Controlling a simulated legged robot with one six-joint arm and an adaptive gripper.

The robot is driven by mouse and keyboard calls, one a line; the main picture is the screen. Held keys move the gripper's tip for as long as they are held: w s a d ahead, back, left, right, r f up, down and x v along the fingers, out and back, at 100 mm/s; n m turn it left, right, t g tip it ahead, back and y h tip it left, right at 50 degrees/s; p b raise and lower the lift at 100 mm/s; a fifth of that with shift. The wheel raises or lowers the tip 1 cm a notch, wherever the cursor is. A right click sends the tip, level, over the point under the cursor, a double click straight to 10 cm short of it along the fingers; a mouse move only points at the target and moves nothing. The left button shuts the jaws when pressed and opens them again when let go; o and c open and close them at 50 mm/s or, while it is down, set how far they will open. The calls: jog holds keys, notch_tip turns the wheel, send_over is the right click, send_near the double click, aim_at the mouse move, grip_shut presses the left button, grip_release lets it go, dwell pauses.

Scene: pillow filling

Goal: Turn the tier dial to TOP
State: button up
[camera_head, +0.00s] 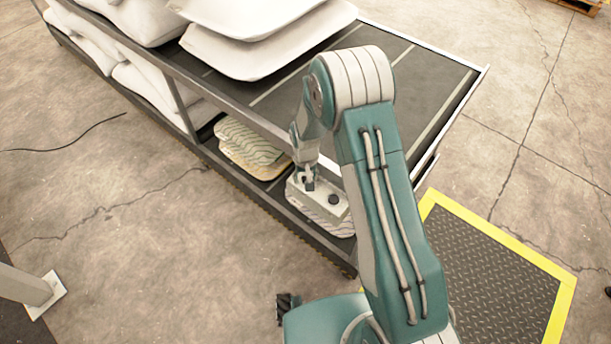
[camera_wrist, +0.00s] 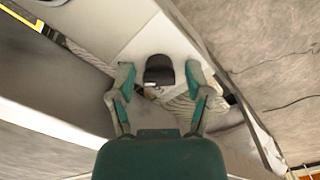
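A dark round-topped dial (camera_wrist: 158,68) sits on a pale panel (camera_wrist: 150,38) in the wrist view. A small light mark shows at its lower edge; no lettering can be read. My gripper (camera_wrist: 159,76) is open, with one green-and-grey finger on each side of the dial and a visible gap on both sides. In the head view my gripper (camera_head: 308,182) reaches down to the pale panel (camera_head: 322,208) at the cart's lower tier. A dark round knob (camera_head: 334,199) shows on the panel's right part. I cannot tell whether it is the same dial.
The two-tier cart (camera_head: 432,75) carries white pillows (camera_head: 245,50) on top. Striped pillows (camera_head: 250,142) lie on the lower tier near my gripper. A dark floor mat with a yellow edge (camera_head: 500,235) lies at right. The floor at left is mostly clear, with a cable (camera_head: 75,140).

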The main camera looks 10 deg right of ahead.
jog(key=shift+r, duration=0.1)
notch_tip(320, 180, up, 12)
dwell(0.7)
jog(key=shift+w, duration=0.1)
jog(key=s+d+r+t, duration=0.1)
jog(key=s+d+r, duration=0.25)
jog(key=r, duration=0.55)
jog(key=s+d+r+t, duration=0.2)
jog(key=s+r, duration=0.3)
jog(key=r, duration=0.4)
jog(key=s+d+r+t, duration=0.1)
jog(key=s+r, duration=0.3)
jog(key=s, duration=0.5)
jog(key=s+d+r+t, duration=0.1)
jog(key=s+d+r, duration=0.2)
jog(key=s, duration=0.5)
jog(key=shift+s+d+r+m+t, duration=0.2)
jog(key=shift+s+r+m+t, duration=0.1)
jog(key=shift+s+r+m, duration=0.15)
